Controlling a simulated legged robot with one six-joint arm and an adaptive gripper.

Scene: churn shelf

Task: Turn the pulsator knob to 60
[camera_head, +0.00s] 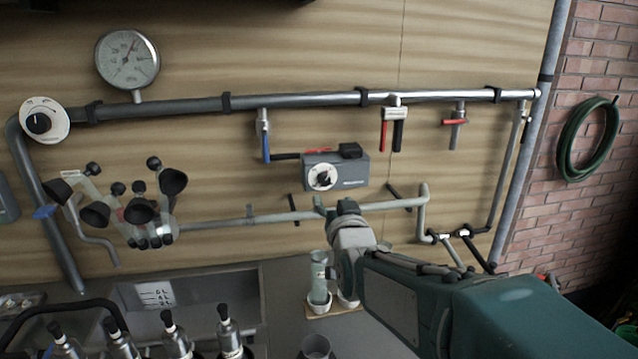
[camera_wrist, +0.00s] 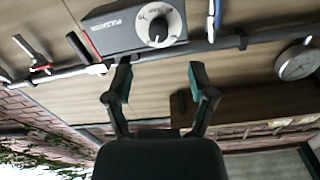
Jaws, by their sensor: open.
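The pulsator is a grey box (camera_head: 348,168) on the pipework of the wooden wall. Its white round dial with a black knob (camera_head: 324,177) faces out at the box's left. The scale numbers are too small to read. In the wrist view, the picture is turned over, and the knob (camera_wrist: 158,30) shows beyond the fingertips. My gripper (camera_head: 332,206) is just below the box in the head view, apart from the knob. In the wrist view, its two green fingers (camera_wrist: 159,76) are spread with nothing between them.
A pressure gauge (camera_head: 128,59) and a second white dial with a black knob (camera_head: 41,121) are at the left. Valves with coloured handles hang from the upper pipe (camera_head: 310,100). A milking cluster (camera_head: 140,205) hangs at the left. A lower pipe (camera_head: 250,219) runs near my gripper.

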